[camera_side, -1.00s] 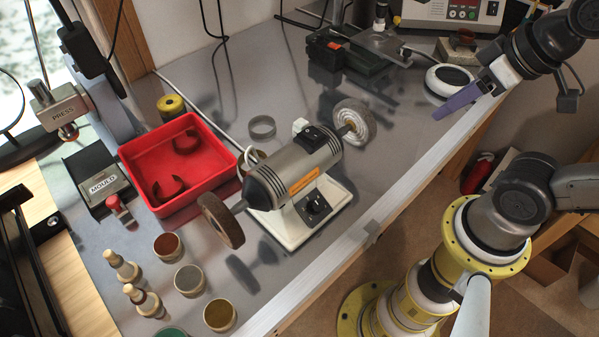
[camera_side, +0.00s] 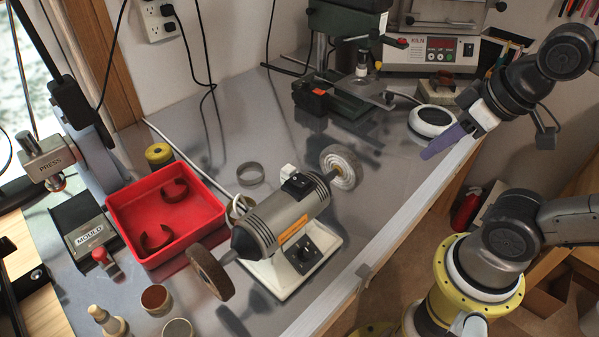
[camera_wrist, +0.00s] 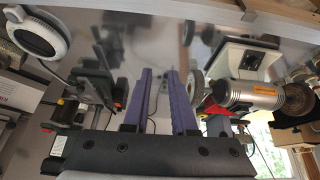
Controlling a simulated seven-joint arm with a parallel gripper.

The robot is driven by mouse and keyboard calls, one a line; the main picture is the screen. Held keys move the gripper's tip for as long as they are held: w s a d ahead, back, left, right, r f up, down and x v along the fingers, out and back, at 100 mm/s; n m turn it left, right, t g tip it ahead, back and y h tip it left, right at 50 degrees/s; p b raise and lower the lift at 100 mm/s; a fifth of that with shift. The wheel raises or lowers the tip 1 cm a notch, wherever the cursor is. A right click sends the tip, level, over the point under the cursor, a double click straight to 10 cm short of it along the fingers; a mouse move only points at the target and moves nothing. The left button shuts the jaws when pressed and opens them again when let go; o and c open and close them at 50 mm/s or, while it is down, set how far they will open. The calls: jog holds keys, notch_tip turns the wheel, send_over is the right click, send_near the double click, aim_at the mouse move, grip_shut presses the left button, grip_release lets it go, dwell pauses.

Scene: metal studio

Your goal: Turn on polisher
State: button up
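The polisher (camera_side: 279,226) is a grey bench motor with an orange label on a white base, in the middle of the metal table. A pale buffing wheel (camera_side: 341,167) is on its right end and a brown wheel (camera_side: 209,272) on its left. A black knob (camera_side: 304,254) is on the base front, and a black switch box (camera_side: 297,185) is on top. My gripper (camera_side: 430,153) is up and right of the polisher, near the table's front edge, apart from it. In the wrist view its purple fingers (camera_wrist: 158,100) are parted with nothing between them. The polisher (camera_wrist: 250,93) shows at right there.
A red tray (camera_side: 195,232) with curved brown pieces lies left of the polisher. A green machine (camera_side: 350,98), a white ring-shaped device (camera_side: 433,121) and a kiln unit (camera_side: 440,50) stand at the back. Small pots are at front left. Table between polisher and gripper is clear.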

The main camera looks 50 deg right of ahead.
jog(key=shift+s+f+n, duration=0.1)
jog(key=shift+s+n, duration=0.25)
jog(key=shift+n, duration=0.05)
jog(key=shift+c, duration=1.1)
jog(key=r+n, duration=0.1)
jog(key=r, duration=0.1)
jog(key=w+a+r+n+g, duration=0.1)
jog(key=r+n, duration=0.1)
jog(key=r, duration=0.1)
jog(key=r+n+g, duration=0.1)
jog(key=r+n, duration=0.1)
jog(key=r, duration=0.1)
jog(key=shift+w+a, duration=0.2)
grip_shut()
jog(key=w+a+r+n+g, duration=0.2)
jog(key=w+a+r+n, duration=0.25)
jog(key=r+n, duration=0.2)
jog(key=w+a+n+g, duration=0.3)
jog(key=w+a+n, duration=0.2)
jog(key=a, duration=0.8)
jog(key=w, duration=0.3)
jog(key=shift+w+a, duration=0.3)
jog(key=shift+n, duration=0.25)
